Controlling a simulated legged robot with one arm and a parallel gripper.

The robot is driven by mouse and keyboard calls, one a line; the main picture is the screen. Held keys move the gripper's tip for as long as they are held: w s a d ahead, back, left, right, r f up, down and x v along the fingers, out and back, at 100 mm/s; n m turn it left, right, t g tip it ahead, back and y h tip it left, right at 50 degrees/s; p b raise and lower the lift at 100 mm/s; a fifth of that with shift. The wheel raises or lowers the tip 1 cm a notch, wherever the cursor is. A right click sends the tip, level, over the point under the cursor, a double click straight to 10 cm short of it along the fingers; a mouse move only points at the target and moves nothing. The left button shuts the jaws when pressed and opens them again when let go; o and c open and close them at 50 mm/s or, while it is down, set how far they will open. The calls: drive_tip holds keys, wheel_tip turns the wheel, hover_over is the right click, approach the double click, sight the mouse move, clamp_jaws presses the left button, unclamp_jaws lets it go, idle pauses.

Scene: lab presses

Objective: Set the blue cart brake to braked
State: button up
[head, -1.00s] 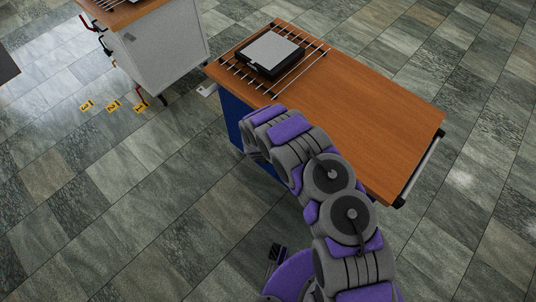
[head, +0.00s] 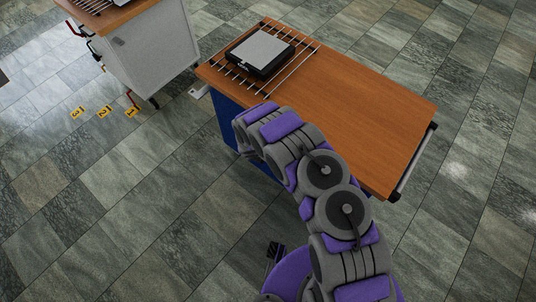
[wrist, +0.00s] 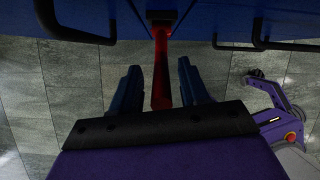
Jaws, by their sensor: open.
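The blue cart has a wooden top (head: 360,110) and a blue side (head: 230,120) in the head view. Its blue underside or panel (wrist: 225,22) fills the top of the wrist view. My gripper (wrist: 158,66) is open, with one dark finger on each side of the red lever. The fingers look apart from it, with gaps on both sides. In the head view my arm hides the gripper and the lever.
A black device with a grey top (head: 262,50) sits on a wire rack on the cart. A white cart (head: 150,50) with red and dark levers stands at upper left. Black handles (wrist: 70,30) flank the lever in the wrist view.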

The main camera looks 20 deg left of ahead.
drive_tip(key=p+v, duration=0.4)
drive_tip(key=v, duration=1.3)
drive_tip(key=shift+s, duration=0.1)
